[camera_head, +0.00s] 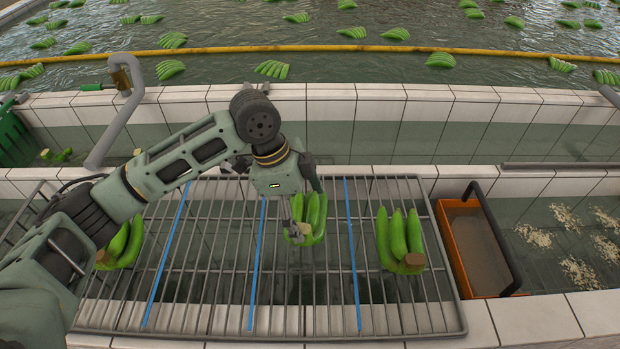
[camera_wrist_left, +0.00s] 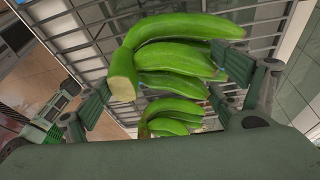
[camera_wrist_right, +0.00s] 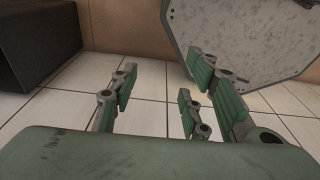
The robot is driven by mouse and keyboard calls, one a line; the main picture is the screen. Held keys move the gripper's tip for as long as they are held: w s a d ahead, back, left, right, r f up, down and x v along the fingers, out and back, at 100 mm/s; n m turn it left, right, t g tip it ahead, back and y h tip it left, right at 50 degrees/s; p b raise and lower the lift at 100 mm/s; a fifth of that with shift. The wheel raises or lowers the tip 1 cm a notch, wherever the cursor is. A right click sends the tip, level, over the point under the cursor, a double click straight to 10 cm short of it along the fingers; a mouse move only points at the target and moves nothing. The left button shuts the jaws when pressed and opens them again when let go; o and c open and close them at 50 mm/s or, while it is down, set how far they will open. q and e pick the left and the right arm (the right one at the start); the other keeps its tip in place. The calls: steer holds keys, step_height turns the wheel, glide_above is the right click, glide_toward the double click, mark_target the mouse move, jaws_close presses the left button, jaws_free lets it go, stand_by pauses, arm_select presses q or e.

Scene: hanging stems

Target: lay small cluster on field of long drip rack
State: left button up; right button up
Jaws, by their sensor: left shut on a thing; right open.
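The small cluster of green bananas (camera_head: 314,216) is between the fingers of my left gripper (camera_head: 306,202), in the field between the middle and right blue strips of the long drip rack (camera_head: 221,290). Whether it touches the wires is unclear. In the left wrist view the held cluster (camera_wrist_left: 172,58) has its cut stem at left, with the left gripper's fingers (camera_wrist_left: 165,85) on both sides. More green bananas (camera_wrist_left: 172,118) show below it. My right gripper (camera_wrist_right: 160,90) is open and empty, seen only in the right wrist view above pale floor tiles.
One cluster (camera_head: 400,236) lies in the rack's right field. Another (camera_head: 122,243) lies in the left field, partly behind my left arm. An orange bin (camera_head: 459,226) with a dark handle stands right of the rack. A water basin (camera_head: 330,30) with floating bananas lies behind.

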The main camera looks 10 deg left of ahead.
mark_target(299, 220)
arm_select(q)
steer(key=shift+w+r, duration=0.15)
steer(key=shift+w, duration=0.1)
steer(key=shift+s+r, duration=0.1)
steer(key=shift+s, duration=0.15)
steer(key=shift+s+b, duration=0.65)
steer(key=shift+s, duration=0.1)
steer(key=shift+w+f, duration=0.3)
steer(key=shift+f, duration=1.5)
steer(key=shift+w, duration=0.1)
steer(key=shift+f+b, duration=0.3)
steer(key=shift+f, duration=0.1)
steer(key=o, duration=1.2)
steer(key=shift+o, duration=0.4)
arm_select(e)
steer(key=shift+s+d+f, duration=0.15)
steer(key=shift+s+f, duration=0.8)
steer(key=shift+s, duration=0.25)
